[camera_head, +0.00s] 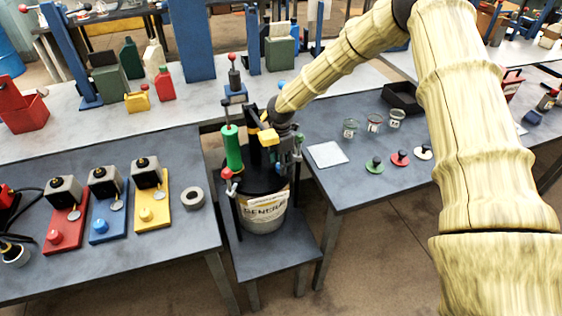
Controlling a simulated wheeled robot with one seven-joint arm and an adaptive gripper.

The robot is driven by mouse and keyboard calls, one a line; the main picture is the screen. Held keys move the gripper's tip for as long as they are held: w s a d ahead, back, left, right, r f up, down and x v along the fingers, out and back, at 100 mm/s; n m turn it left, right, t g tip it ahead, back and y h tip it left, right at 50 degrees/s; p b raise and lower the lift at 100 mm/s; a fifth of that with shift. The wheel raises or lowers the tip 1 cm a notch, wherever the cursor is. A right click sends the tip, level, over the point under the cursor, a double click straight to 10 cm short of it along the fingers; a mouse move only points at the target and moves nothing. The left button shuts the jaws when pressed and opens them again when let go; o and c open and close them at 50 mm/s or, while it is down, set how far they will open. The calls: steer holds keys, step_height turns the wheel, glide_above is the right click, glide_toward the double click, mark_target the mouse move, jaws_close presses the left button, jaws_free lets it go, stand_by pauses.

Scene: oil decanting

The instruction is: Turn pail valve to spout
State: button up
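The pail (264,212) is white with a printed label and a black lid. It stands upright on a small grey stand between two tables. A green upright cylinder (232,150) rises at the left of its lid, and red-tipped parts (226,173) show near the rim. A yellow-orange piece (269,137) shows beside a dark upright part above the lid. I cannot tell which part is the valve or see a spout clearly. My gripper (291,150) is over the right side of the lid, close to these parts. Its fingers are small and overlap them, so contact and opening are unclear.
The left table holds red, blue and yellow bases (154,199) with grey blocks and a grey ring (192,198). The right table holds a white square (327,154), small jars (374,122), coloured lids (399,158) and a black tray (402,97). Bottles and stands crowd the back table.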

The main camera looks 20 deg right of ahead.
steer(key=shift+f, duration=0.25)
steer(key=c, duration=1)
steer(key=shift+c, duration=0.2)
